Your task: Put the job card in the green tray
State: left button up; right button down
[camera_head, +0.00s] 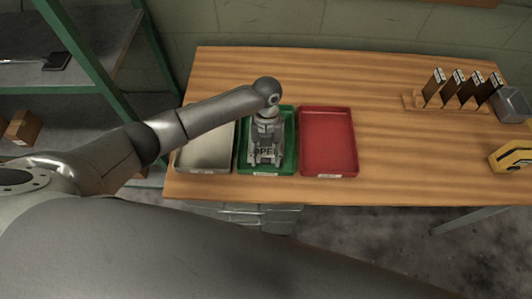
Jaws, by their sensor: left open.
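The green tray (289,168) stands on the wooden table between a pale grey tray and a red tray. My left gripper (265,160) points down over the green tray, open, and covers much of its inside. A pale piece with dark lettering, which looks like the job card (264,151), shows between the fingers within the tray's outline. I cannot tell whether it lies flat on the tray floor or touches the fingers. My right gripper is out of view.
The grey tray (206,157) and red tray (328,140) flank the green one closely. A wooden rack (415,102) with several dark upright items, a grey bin (512,104) and a yellow device (510,156) are at the right. The table's middle is clear. A green-framed shelf (92,65) stands left.

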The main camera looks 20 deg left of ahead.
pick_arm(q)
jog(key=b+v, duration=0.2)
jog(key=v, duration=1)
